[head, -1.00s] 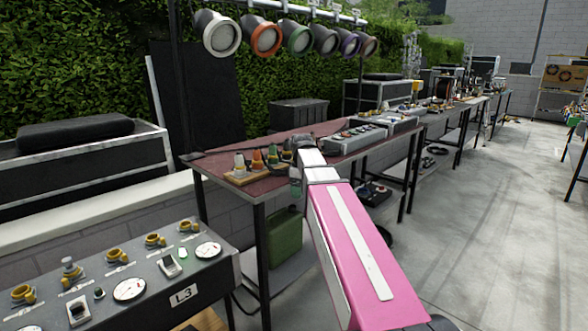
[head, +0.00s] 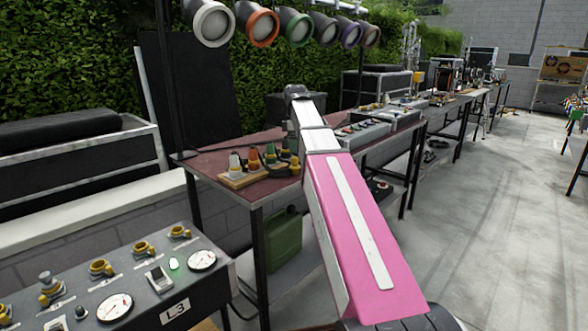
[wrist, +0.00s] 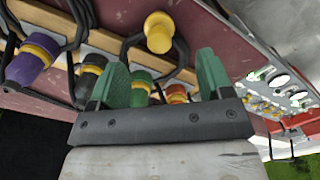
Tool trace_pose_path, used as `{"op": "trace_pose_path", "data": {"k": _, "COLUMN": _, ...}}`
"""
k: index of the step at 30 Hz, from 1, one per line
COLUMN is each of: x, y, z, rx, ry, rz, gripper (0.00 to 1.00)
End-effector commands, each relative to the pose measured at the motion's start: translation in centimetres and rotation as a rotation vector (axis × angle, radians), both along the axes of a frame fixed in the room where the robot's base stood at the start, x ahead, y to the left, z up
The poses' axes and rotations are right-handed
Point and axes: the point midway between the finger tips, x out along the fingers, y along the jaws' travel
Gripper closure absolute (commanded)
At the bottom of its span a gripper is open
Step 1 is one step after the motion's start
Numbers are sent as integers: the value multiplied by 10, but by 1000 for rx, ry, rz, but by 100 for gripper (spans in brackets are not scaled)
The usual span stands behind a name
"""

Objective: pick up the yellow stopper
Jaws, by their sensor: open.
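The yellow stopper (wrist: 158,32) is a rounded yellow piece at the top middle of the wrist view, beside a wooden strip, with a black cable around it. My gripper (wrist: 162,62) is open, its two green fingers spread and nothing between their tips. The stopper lies beyond the fingertips, roughly in line with the gap, and looks apart from them.
Purple (wrist: 30,60), black (wrist: 90,77), green (wrist: 142,87) and orange (wrist: 177,93) connectors with yellow rings crowd close by. In the head view, a wooden board (head: 232,183) holds connectors at the table's left. A dark L3 panel (head: 140,297) stands in front at left.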

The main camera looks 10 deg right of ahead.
Motion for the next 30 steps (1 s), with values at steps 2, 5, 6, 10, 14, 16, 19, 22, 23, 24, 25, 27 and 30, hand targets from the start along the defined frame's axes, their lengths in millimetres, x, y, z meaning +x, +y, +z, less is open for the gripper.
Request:
{"op": "trace_pose_path", "data": {"k": 2, "x": -2, "y": 0, "z": -11, "rx": 0, "ry": 2, "rz": -1, "gripper": 27}}
{"op": "trace_pose_path", "data": {"k": 5, "x": -1, "y": 0, "z": -27, "rx": 0, "ry": 1, "rz": -1, "gripper": 27}}
{"op": "trace_pose_path", "data": {"k": 6, "x": -1, "y": 0, "z": -32, "rx": 0, "ry": 2, "rz": -1, "gripper": 27}}
{"op": "trace_pose_path", "data": {"k": 10, "x": 0, "y": 0, "z": -43, "rx": 0, "ry": 0, "rz": -2, "gripper": 27}}
{"op": "trace_pose_path", "data": {"k": 14, "x": 0, "y": 1, "z": -48, "rx": 0, "ry": 0, "rz": -2, "gripper": 27}}
{"op": "trace_pose_path", "data": {"k": 16, "x": 0, "y": 1, "z": -54, "rx": 0, "ry": 1, "rz": -2, "gripper": 27}}
{"op": "trace_pose_path", "data": {"k": 19, "x": 1, "y": 2, "z": -65, "rx": 0, "ry": 1, "rz": -2, "gripper": 27}}
{"op": "trace_pose_path", "data": {"k": 22, "x": 1, "y": 3, "z": -80, "rx": 0, "ry": 1, "rz": -2, "gripper": 27}}
{"op": "trace_pose_path", "data": {"k": 23, "x": 1, "y": 3, "z": -83, "rx": 0, "ry": 2, "rz": -2, "gripper": 27}}
{"op": "trace_pose_path", "data": {"k": 24, "x": 1, "y": 3, "z": -88, "rx": 0, "ry": 1, "rz": -2, "gripper": 27}}
{"op": "trace_pose_path", "data": {"k": 25, "x": 1, "y": 3, "z": -91, "rx": 0, "ry": 0, "rz": -2, "gripper": 27}}
{"op": "trace_pose_path", "data": {"k": 27, "x": 2, "y": 3, "z": -95, "rx": 0, "ry": 0, "rz": -2, "gripper": 27}}
{"op": "trace_pose_path", "data": {"k": 30, "x": 2, "y": 3, "z": -96, "rx": 0, "ry": -1, "rz": -2, "gripper": 27}}
